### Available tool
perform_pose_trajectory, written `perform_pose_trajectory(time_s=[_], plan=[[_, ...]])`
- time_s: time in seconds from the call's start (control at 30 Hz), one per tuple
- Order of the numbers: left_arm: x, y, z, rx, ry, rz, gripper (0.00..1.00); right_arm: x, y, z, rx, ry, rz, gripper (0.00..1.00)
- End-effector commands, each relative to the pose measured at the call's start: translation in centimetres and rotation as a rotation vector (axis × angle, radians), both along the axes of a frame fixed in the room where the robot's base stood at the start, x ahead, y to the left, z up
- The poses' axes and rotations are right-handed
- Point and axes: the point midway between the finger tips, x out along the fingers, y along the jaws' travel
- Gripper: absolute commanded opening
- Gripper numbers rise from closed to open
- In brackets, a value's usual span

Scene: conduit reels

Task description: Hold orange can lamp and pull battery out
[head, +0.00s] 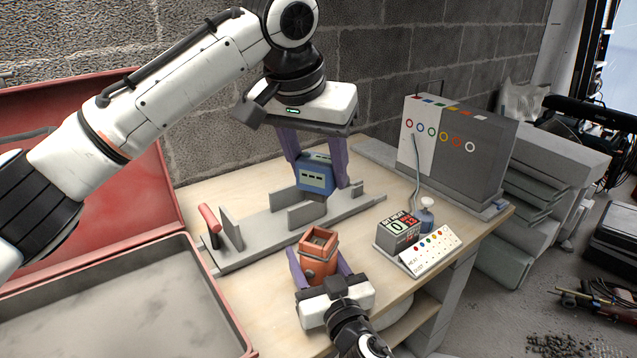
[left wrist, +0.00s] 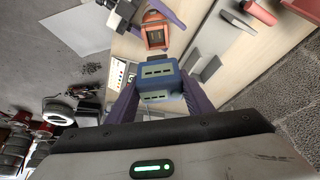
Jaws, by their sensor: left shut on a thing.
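The blue battery (head: 314,177) is between the purple fingers of my left gripper (head: 318,184), which is shut on it. It is held above the bench and clear of the lamp, and it shows large in the left wrist view (left wrist: 158,82). The orange can lamp (head: 319,252) stands nearer the front with its square top socket open and empty. The lamp also shows in the left wrist view (left wrist: 156,36). My right gripper (head: 320,268) has its purple fingers on both sides of the lamp and is shut on it. Its inner finger faces are hidden.
A grey rail fixture (head: 270,225) with upright plates and a red handle (head: 209,217) lies behind the lamp. A counter box (head: 397,232), a sloped label panel (head: 430,250) and a grey cabinet (head: 470,150) stand right. An open red case (head: 215,300) is left.

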Motion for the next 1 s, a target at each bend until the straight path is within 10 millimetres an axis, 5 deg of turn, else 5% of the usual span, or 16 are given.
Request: perform_pose_trajectory(time_s=[1.0], plan=[[0.0,0.0,2.7,-0.002,-0.002,0.000,0.25,0.0,-0.1,-0.1,-0.002,0.002,-0.001,0.21]])
